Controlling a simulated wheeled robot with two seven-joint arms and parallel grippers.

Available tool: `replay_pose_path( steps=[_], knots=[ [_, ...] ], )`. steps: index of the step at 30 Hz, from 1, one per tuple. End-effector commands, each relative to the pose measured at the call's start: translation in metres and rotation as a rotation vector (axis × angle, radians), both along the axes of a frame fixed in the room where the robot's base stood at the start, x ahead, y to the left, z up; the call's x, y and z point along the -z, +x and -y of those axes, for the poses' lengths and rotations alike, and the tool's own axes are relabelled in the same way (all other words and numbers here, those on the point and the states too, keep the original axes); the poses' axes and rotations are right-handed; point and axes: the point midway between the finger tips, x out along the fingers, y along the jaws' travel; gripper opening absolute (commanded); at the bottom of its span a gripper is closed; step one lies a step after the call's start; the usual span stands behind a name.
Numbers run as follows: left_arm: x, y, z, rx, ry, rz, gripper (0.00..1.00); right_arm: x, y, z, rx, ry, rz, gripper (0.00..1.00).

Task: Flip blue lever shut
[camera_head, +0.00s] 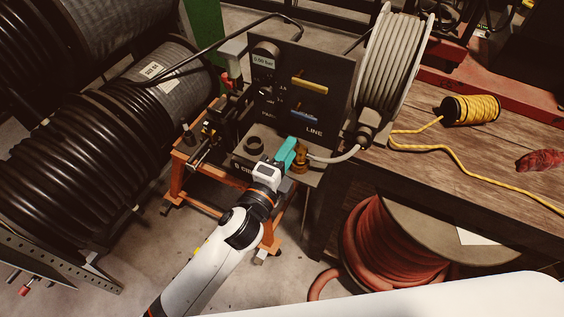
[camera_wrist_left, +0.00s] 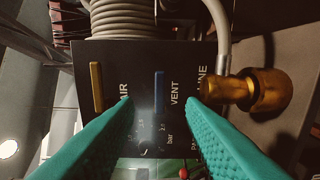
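The blue lever (camera_wrist_left: 158,94) is on the dark panel (camera_wrist_left: 138,60) beside the "VENT" label. In the head view the blue lever (camera_head: 305,115) lies lengthwise across the panel, below the yellow lever (camera_head: 309,86). The yellow lever also shows in the left wrist view (camera_wrist_left: 97,87), beside "AIR". My left gripper (camera_head: 290,148) is in front of the panel's lower part. In the left wrist view its teal fingers (camera_wrist_left: 161,104) are apart and empty, with the blue lever in the gap between the tips. Contact cannot be told. My right gripper is out of view.
A brass fitting (camera_wrist_left: 245,92) stands close to the gripper's finger, with a grey hose leading to the hose reel (camera_head: 395,60). A gauge (camera_wrist_left: 145,140) is partly hidden between the fingers. A wooden bench (camera_head: 430,150) with a yellow rope spool (camera_head: 470,109) is at right.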

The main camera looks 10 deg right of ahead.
Motion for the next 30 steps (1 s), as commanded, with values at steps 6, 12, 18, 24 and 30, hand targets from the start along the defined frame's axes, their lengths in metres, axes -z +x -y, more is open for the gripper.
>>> replay_pose_path(
  steps=[6, 12, 18, 24, 30],
  knots=[
    [0.001, -0.020, -0.014, 0.000, 0.001, -0.001, 0.36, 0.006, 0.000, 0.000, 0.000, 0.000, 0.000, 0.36],
    [0.000, -0.023, -0.015, 0.000, 0.000, 0.000, 0.36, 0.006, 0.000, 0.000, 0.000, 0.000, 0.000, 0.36],
    [0.000, -0.023, -0.015, 0.000, 0.000, 0.000, 0.36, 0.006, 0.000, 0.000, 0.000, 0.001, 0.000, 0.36],
    [0.000, -0.022, -0.015, -0.001, 0.000, -0.001, 0.36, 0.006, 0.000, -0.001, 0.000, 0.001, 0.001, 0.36],
    [0.049, -0.012, -0.028, -0.041, -0.019, -0.132, 0.36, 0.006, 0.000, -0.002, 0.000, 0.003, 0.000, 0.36]
  ],
)
